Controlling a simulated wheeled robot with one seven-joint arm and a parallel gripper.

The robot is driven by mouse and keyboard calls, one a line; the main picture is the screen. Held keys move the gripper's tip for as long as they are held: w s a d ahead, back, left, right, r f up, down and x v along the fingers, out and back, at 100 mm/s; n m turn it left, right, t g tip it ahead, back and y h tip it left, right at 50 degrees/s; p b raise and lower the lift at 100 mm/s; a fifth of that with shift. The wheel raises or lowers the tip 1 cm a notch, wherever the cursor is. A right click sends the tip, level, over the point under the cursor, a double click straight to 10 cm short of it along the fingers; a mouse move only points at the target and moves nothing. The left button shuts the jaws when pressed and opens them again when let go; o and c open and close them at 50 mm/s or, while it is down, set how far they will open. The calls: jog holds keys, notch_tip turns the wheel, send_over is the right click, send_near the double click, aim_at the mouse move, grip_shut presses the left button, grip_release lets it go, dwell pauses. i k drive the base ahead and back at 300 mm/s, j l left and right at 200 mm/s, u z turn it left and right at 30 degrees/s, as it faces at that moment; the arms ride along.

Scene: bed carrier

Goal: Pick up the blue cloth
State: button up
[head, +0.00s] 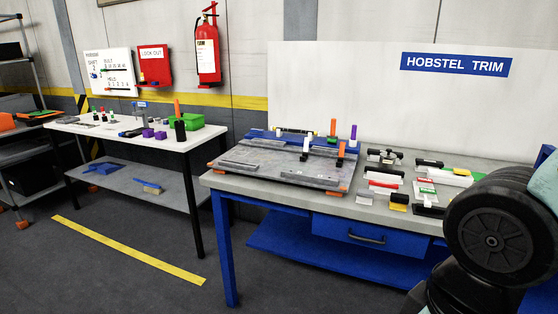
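A small flat blue item that looks like the blue cloth (103,168) lies on the grey lower shelf of the white-topped table at the left in the head view. It is small in the picture, so I cannot be sure that it is cloth. My gripper is not in view.
A blue-handled brush (148,186) lies on the lower shelf (130,180). Small parts and a green bin (187,121) stand on the white tabletop (75,124). The blue workbench (232,181) holds a fixture and many parts. The floor (120,270) in front is clear.

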aim_at(253, 131)
jog(key=i+j+u, duration=0.2)
jog(key=i, duration=0.3)
jog(key=i+j+u, duration=0.25)
jog(key=i, duration=0.3)
jog(key=j, duration=0.1)
